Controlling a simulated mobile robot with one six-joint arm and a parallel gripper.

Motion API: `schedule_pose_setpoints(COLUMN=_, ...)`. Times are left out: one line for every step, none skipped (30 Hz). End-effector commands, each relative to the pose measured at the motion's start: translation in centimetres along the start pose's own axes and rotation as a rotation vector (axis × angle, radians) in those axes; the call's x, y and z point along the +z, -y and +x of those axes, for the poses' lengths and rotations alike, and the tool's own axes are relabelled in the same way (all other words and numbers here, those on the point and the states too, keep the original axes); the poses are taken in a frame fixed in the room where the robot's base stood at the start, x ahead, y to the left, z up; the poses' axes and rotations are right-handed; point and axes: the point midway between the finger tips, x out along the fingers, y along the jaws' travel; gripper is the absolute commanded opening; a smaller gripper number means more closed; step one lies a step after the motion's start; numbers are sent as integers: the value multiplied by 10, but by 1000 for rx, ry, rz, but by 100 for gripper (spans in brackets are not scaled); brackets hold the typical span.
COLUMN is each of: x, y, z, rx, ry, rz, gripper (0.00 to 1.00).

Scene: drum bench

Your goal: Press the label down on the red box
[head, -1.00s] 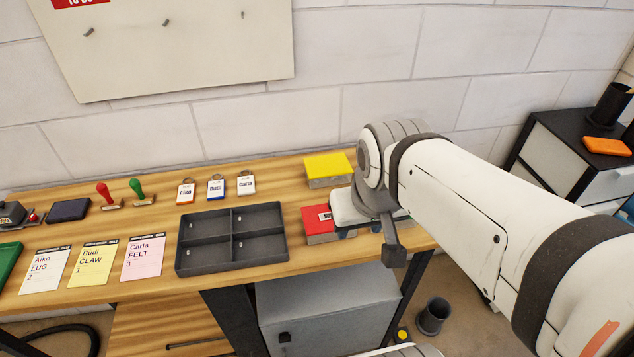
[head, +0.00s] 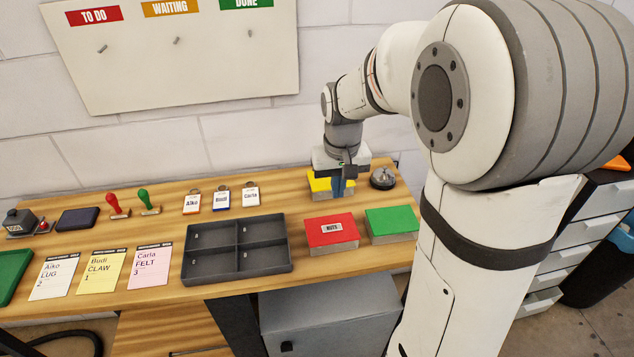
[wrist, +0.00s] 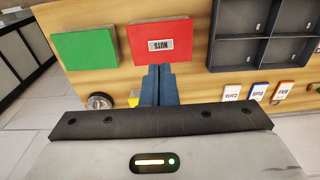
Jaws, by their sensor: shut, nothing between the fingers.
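The red box (head: 331,233) sits on the bench between the grey divided tray and the green box. A small pale label reading NUTS (head: 332,227) lies on its top, and it also shows in the wrist view (wrist: 160,45). I cannot tell whether the label's edges lie fully flat. My gripper (head: 338,190) is behind the red box, over the yellow box (head: 318,184), and hides part of it. In the wrist view my blue fingers (wrist: 159,78) are together with nothing between them, just past the red box's edge.
The green box (head: 391,224) stands to the right of the red box. A bell (head: 382,178) is at the back right. The grey divided tray (head: 190,268) is to the left, with name tags (head: 222,198) behind it. Cards and stamps lie further left.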

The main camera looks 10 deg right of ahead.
Motion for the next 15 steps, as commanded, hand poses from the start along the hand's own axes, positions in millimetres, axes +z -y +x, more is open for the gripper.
schedule_pose_setpoints(x=-12, y=0, z=9, rx=0, ry=22, rz=1, gripper=0)
schedule_pose_setpoints(x=-17, y=0, z=14, rx=0, ry=29, rz=1, gripper=0)
schedule_pose_setpoints(x=-23, y=0, z=19, rx=0, ry=38, rz=1, gripper=0)
schedule_pose_setpoints(x=-27, y=0, z=23, rx=-1, ry=44, rz=2, gripper=0)
schedule_pose_setpoints(x=-30, y=0, z=26, rx=-1, ry=49, rz=2, gripper=0)
schedule_pose_setpoints(x=-34, y=0, z=29, rx=-1, ry=54, rz=2, gripper=0)
schedule_pose_setpoints(x=-36, y=0, z=31, rx=-1, ry=56, rz=2, gripper=0)
schedule_pose_setpoints(x=-37, y=0, z=33, rx=-1, ry=59, rz=2, gripper=0)
schedule_pose_setpoints(x=-38, y=0, z=35, rx=-1, ry=61, rz=2, gripper=0)
schedule_pose_setpoints(x=-38, y=0, z=36, rx=-1, ry=61, rz=2, gripper=0)
schedule_pose_setpoints(x=-38, y=0, z=37, rx=-1, ry=62, rz=2, gripper=0)
schedule_pose_setpoints(x=-38, y=0, z=39, rx=-1, ry=62, rz=2, gripper=0)
schedule_pose_setpoints(x=-38, y=0, z=40, rx=-1, ry=61, rz=2, gripper=0)
schedule_pose_setpoints(x=-38, y=0, z=42, rx=-1, ry=61, rz=2, gripper=0)
schedule_pose_setpoints(x=-38, y=0, z=45, rx=-1, ry=62, rz=2, gripper=0)
